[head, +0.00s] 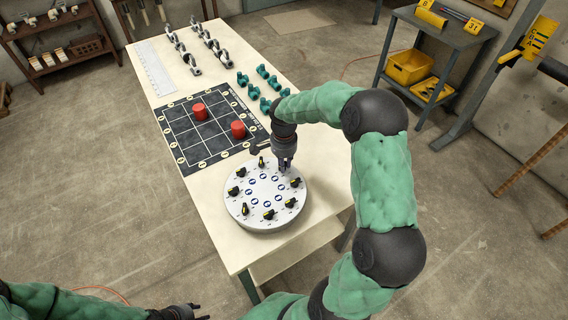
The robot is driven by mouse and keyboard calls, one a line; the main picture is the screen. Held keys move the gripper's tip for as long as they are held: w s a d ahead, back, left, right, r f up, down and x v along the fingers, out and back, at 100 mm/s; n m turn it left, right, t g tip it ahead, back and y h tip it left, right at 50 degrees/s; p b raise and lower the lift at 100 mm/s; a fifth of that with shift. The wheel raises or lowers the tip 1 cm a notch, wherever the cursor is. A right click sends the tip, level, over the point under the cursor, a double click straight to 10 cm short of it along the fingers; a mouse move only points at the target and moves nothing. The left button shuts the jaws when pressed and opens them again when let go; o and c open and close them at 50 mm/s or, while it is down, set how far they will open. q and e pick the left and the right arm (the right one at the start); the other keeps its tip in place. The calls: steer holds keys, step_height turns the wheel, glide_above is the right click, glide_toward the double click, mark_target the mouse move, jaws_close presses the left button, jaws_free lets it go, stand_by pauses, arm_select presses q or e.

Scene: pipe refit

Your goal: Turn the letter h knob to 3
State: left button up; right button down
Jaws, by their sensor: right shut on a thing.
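A round light-grey dial board (248,217) lies near the front end of the table. It carries a ring of several black knobs with yellow marks, such as a left one (233,191), and blue round labels inside the ring. The letters are too small to read, so I cannot tell which knob is h. My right gripper (283,168) points down at the board's back right edge and is shut on a knob there, which its fingers mostly hide. My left gripper (190,311) is at the bottom edge, away from the table and partly seen; its jaw state is unclear.
Behind the board lies a black grid mat (183,140) with two red cylinders (199,111) (238,129). Teal fittings (253,91) and grey pipe clamps (222,58) stand farther back, beside a white ruler (153,68). A side table (440,36) with yellow bins stands at right.

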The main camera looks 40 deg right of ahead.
steer(key=shift+m, duration=1.5)
steer(key=c, duration=1.1)
jaws_free()
steer(key=shift+c, duration=0.2)
step_height(320, 180, up, 12)
